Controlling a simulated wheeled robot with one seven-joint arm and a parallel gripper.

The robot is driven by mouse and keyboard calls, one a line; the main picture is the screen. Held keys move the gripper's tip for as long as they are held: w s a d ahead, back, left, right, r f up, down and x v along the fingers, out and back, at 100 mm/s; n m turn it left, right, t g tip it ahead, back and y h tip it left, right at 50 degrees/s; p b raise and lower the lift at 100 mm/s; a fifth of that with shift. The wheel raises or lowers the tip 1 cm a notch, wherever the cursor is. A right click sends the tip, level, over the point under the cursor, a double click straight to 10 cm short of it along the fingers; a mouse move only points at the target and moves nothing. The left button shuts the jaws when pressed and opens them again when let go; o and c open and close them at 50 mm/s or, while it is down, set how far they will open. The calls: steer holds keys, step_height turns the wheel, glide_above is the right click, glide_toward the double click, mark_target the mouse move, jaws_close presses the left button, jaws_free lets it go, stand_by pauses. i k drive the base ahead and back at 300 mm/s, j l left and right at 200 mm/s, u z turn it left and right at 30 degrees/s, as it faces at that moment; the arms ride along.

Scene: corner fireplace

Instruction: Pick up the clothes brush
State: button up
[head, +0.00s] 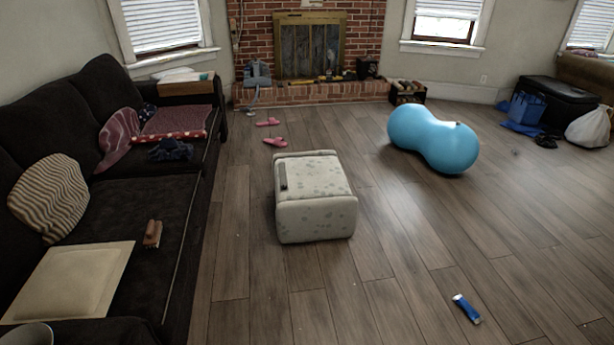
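A small brown block-shaped object, which looks like the clothes brush (152,234), lies on the dark sofa seat (150,275) at the left. It is just right of a flat cream cushion or pad (70,282) and apart from it. Its bristles cannot be made out at this size. My gripper is not in view.
A pale patterned ottoman (318,212) with a thin grey object on top stands right of the sofa. Pink slippers (274,141), a blue peanut-shaped ball (432,140) and a blue tube (466,308) are on the wooden floor. The floor in front is mostly clear.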

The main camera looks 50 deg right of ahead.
mark_target(154, 232)
steer(key=u, duration=0.5)
steer(key=i+l+u, duration=0.35)
steer(key=l+u, duration=0.15)
steer(key=i+l+u, duration=0.15)
steer(key=l+u, duration=0.15)
steer(key=i+l, duration=0.15)
steer(key=l, duration=0.3)
steer(key=i+l+u, duration=0.1)
steer(key=l, duration=0.35)
steer(key=i+l, duration=0.2)
steer(key=l, duration=0.3)
steer(key=i+l+u, duration=0.1)
steer(key=l, duration=0.35)
steer(key=i+l, duration=0.15)
steer(key=l, duration=0.35)
steer(key=i+l+u, duration=0.1)
steer(key=l, duration=0.4)
steer(key=i+l, duration=0.1)
steer(key=l, duration=0.35)
